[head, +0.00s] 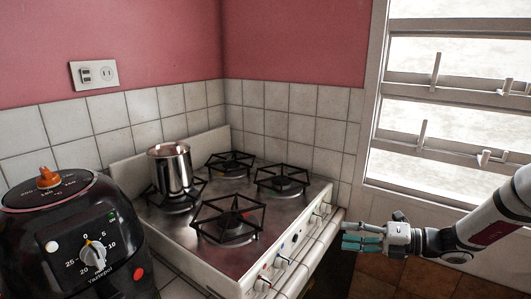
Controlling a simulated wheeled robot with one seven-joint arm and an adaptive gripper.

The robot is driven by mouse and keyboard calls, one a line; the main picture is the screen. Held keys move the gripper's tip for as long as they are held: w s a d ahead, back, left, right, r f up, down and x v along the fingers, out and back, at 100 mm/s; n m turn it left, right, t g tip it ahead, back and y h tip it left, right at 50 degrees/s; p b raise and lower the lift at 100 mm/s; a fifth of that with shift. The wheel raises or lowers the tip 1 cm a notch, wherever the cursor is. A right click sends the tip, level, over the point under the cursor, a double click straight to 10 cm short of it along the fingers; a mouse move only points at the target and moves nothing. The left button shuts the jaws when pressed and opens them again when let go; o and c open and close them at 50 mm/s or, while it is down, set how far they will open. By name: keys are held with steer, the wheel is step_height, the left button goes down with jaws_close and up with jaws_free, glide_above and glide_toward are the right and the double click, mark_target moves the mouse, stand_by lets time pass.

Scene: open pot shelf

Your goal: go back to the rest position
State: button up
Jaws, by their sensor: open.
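My gripper (350,236) is at the right in the head view, at the end of my arm, which reaches in from the right edge. It has teal fingertips, is open and holds nothing. It is in the air to the right of the stove's front edge, apart from the stove. A shiny metal pot (170,170) stands upright on the back left burner of the stove (190,236).
A black air fryer (60,240) with an orange knob stands at the front left. The stove's front has several knobs (282,262). A barred window (450,95) is behind my arm. Tiled walls (300,122) close off the back. Brown floor (385,280) shows below the gripper.

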steer(key=s+a+r+n+g+h, duration=0.45)
steer(key=s+n, duration=0.35)
steer(key=n, duration=0.2)
steer(key=s+a+r+n+g+h, duration=0.3)
steer(key=s+a+r+n, duration=0.25)
steer(key=s+n, duration=0.4)
steer(key=s+d+r+n+t+h, duration=0.2)
steer(key=s+r+n+h, duration=0.1)
steer(key=s+n, duration=0.4)
steer(key=s+d+r+n+t+h, duration=0.2)
steer(key=s+n, duration=0.5)
steer(key=n, duration=0.4)
steer(key=shift+s+d+r+h, duration=0.25)
steer(key=shift+r+h, duration=0.3)
steer(key=shift+h, duration=0.5)
steer(key=shift+t, duration=0.25)
